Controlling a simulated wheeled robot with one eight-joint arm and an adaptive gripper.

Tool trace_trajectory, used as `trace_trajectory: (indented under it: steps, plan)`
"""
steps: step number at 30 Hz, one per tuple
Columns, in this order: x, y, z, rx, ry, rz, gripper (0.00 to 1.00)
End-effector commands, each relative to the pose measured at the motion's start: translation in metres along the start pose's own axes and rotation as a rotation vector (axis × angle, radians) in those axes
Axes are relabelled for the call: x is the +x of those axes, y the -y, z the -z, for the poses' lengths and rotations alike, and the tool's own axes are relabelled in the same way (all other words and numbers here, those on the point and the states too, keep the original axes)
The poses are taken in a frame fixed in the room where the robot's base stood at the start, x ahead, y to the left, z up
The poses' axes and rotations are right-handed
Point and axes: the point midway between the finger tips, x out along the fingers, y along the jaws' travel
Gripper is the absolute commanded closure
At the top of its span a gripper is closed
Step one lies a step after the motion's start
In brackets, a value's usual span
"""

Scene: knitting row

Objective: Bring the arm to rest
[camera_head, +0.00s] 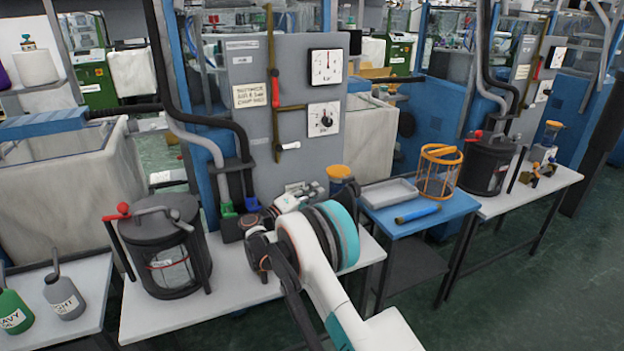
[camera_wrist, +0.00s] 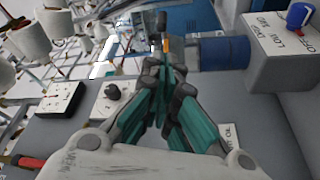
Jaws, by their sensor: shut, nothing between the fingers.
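My gripper (camera_wrist: 163,75) shows in the wrist view with its teal and dark fingers closed together and nothing between them. Its tips are in front of a grey panel with fittings behind them. In the head view my white and teal arm (camera_head: 325,260) reaches up from the bottom over the white table (camera_head: 230,300). I cannot make out the fingertips clearly there.
A black canister (camera_head: 165,250) stands left of my arm. The grey gauge panel (camera_head: 290,85) rises behind. A blue table (camera_head: 410,212) with a grey tray (camera_head: 390,192) and an orange basket (camera_head: 440,172) is at right. A knob box (camera_wrist: 285,45) is near. Green floor is clear at lower right.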

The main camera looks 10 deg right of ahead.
Motion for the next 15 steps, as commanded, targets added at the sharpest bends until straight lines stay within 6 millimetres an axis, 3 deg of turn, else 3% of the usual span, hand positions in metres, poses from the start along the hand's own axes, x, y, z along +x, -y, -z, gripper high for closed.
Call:
trace_trajectory:
  steps: [5, 15]
  plan:
    - [0.015, -0.023, -0.003, -0.002, 0.028, 0.055, 1.0]
    - [0.05, -0.107, -0.03, 0.011, 0.117, 0.293, 1.0]
